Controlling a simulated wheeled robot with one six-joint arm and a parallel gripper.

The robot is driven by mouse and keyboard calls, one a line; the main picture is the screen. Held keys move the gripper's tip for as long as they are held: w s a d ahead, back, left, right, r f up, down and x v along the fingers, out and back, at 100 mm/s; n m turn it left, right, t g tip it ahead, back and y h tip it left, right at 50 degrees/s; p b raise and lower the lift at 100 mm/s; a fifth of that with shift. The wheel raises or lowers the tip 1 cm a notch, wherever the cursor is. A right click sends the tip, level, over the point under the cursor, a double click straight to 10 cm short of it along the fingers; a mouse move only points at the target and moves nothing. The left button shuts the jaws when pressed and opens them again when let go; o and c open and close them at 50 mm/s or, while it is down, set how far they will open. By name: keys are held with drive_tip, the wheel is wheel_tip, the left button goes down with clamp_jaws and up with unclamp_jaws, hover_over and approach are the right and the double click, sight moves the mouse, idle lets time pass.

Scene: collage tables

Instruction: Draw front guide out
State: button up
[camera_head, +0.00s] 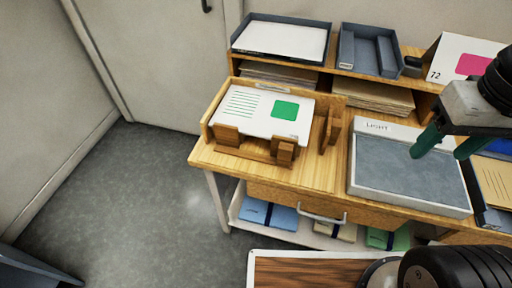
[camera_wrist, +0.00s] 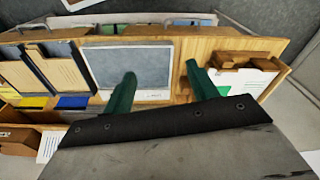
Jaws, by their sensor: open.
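A wooden fixture on the wooden table holds a white card stack (camera_head: 262,113) with green lines and a green square. What looks like the front guide (camera_head: 255,151) is a wooden piece along the fixture's near side, with upright blocks at its ends. Another wooden block piece (camera_head: 330,130) stands at the fixture's right. My gripper (camera_head: 447,146) is open and empty above the light pad, right of the fixture.
The grey light pad (camera_head: 405,174) lies on the table right of the fixture. Behind are a shelf with grey trays (camera_head: 368,50) and paper stacks, and a calendar card (camera_head: 466,60). A drawer handle (camera_head: 323,216) sticks out in front. Bare floor is at left.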

idle(0.3)
drive_tip(key=m+g, duration=0.2)
hover_over(286, 146)
drive_tip(key=f, duration=1.8)
drive_tip(key=shift+s+d, duration=0.1)
drive_tip(key=shift+s, duration=0.1)
drive_tip(key=shift+w+t, duration=0.2)
drive_tip(key=shift+t, duration=0.1)
drive_tip(key=shift+f+m, duration=0.2)
drive_tip(key=shift+m, duration=0.1)
wheel_tip(286, 146, down, 7)
drive_tip(key=shift+f, duration=0.15)
